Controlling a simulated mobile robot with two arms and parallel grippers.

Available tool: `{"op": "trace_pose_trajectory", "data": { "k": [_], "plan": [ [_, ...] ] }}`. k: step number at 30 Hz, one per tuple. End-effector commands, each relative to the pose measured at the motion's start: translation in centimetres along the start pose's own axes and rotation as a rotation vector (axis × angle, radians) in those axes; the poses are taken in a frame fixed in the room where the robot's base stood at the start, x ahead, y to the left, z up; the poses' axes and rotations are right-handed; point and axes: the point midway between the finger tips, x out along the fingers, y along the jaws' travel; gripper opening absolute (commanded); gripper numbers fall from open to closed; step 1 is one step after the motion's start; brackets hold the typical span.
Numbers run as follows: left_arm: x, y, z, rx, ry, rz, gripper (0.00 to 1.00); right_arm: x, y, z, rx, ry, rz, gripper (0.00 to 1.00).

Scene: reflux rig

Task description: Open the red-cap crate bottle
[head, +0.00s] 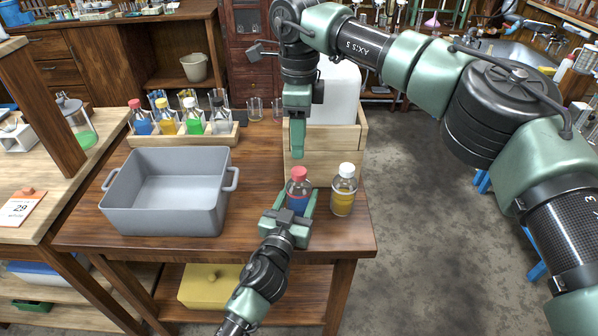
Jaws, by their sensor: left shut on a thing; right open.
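The red-cap bottle (298,188) has a blue label and stands near the table's front right. Its red cap (299,174) is on it. My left gripper (297,205) is shut around the bottle's body from the front, with a green finger on each side. My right gripper (297,148) points down, open and seen edge-on, a little above the red cap and apart from it. The wooden crate (350,145) stands right behind the bottle, partly hidden by my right gripper, with a large white container (338,92) in it.
A grey tub (165,212) fills the table's left side. Behind it, a wooden rack (190,138) holds several bottles, one also red-capped. The table's right edge is near.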

Motion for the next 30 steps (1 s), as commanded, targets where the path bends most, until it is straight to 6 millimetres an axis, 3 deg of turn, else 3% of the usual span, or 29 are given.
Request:
{"op": "trace_pose_trajectory", "data": {
  "k": [5,30],
  "plan": [
    [0.02,0.00,-0.08,0.000,0.002,0.000,0.00,0.04,0.03,0.04,0.286,0.000,0.000,0.48],
    [0.03,0.01,-0.14,0.000,0.003,0.000,0.00,0.04,0.14,0.11,2.232,0.002,0.001,0.48]
  ]
}}
